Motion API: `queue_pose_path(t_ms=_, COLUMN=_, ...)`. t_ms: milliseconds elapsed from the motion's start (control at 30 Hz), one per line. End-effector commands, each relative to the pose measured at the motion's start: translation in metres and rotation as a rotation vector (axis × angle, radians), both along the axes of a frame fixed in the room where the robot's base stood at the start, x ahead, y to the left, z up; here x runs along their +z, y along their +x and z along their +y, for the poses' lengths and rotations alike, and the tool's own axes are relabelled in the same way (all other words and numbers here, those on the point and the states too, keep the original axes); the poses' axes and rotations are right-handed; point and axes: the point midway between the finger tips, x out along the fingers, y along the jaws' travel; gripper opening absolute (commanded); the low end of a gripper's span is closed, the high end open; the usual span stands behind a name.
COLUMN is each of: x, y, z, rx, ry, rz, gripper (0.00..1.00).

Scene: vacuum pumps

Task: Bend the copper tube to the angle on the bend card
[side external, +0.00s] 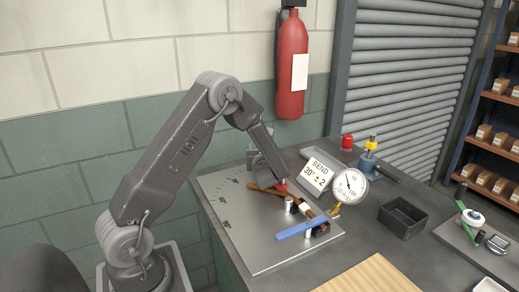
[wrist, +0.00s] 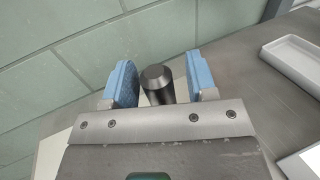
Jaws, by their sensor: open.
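The copper tube (side external: 312,209) lies on a metal plate (side external: 262,250) with angle marks near its left edge. Pale round posts (side external: 290,204) and a blue bar (side external: 301,228) are beside the tube. The bend card (side external: 317,174) reads "BEND 30° ± 2" and leans on a stand behind the plate. My gripper (wrist: 163,82) is open, its two blue-padded fingers on either side of a dark cylinder (wrist: 157,86) with a bevelled top. A gap shows between the cylinder and the right finger. In the side view my gripper is low over the plate's back part, its fingertips mostly hidden.
A round dial gauge (side external: 350,187) stands right of the card. A red-topped piece (side external: 347,142) and a blue and yellow fitting (side external: 370,160) are behind it. An open black bin (side external: 402,218) sits to the right. A pale tray (wrist: 291,65) shows in the wrist view.

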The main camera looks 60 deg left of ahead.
Motion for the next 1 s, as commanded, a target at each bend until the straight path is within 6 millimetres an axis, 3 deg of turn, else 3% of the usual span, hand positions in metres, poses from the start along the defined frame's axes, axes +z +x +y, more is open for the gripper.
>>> queue_pose_path(t_ms=667, x=0.0, y=-0.005, z=-0.012, rx=0.0, ry=0.001, rz=0.0, gripper=0.52)
queue_pose_path(t_ms=1000, x=0.0, y=-0.017, z=-0.04, rx=-0.001, ry=0.0, rz=0.0, gripper=0.52)
